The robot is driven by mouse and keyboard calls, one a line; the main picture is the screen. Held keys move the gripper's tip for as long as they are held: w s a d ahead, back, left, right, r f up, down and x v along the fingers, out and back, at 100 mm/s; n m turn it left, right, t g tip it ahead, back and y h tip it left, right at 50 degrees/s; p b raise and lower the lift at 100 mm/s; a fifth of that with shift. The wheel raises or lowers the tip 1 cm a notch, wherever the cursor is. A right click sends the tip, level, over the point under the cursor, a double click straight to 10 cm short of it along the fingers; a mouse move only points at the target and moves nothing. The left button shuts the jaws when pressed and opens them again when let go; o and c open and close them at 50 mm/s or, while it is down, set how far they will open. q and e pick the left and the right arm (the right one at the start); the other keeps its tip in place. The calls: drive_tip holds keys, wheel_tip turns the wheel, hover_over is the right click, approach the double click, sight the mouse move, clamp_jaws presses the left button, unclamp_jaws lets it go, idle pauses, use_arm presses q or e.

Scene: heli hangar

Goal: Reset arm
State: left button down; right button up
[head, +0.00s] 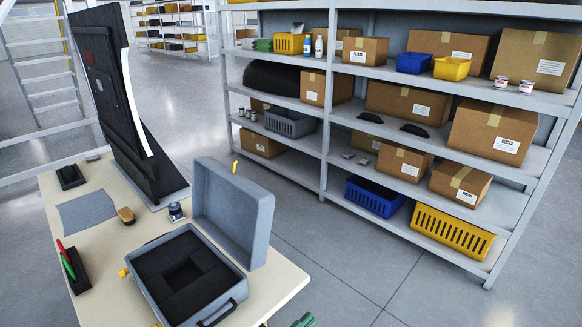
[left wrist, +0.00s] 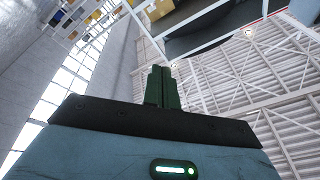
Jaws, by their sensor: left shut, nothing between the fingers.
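My left gripper (left wrist: 161,72) shows in the left wrist view with its two dark green fingers together and nothing between them. It points up toward the hangar roof in that picture. The rest of the left arm is cut off there. My right gripper is in neither view.
A pale table (head: 281,284) holds an open grey case (head: 205,298) with a black foam insert, a tall black panel (head: 118,100), a grey cloth (head: 87,211) and small items. A grey shelf rack (head: 326,150) with boxes and bins stands behind. Floor between them is clear.

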use_arm(q)
drive_tip(key=s+a+f+n+y, duration=0.8)
drive_tip(key=a+f+n+y, duration=0.25)
drive_tip(key=a+f, duration=0.2)
drive_tip(key=s+a+f+n+g+y, duration=0.1)
drive_tip(key=s+a+f+n+g, duration=0.1)
drive_tip(key=s+a, duration=0.3)
drive_tip(key=s+a+f+n+g+y, duration=0.2)
drive_tip(key=s+a+f+n+g, duration=0.1)
drive_tip(key=s, duration=0.6)
wheel_tip(320, 180, down, 2)
drive_tip(key=shift+s+a+n, duration=0.4)
drive_tip(key=shift+a+n, duration=0.15)
drive_tip(key=shift+a, duration=0.6)
drive_tip(key=shift+a, duration=0.1)
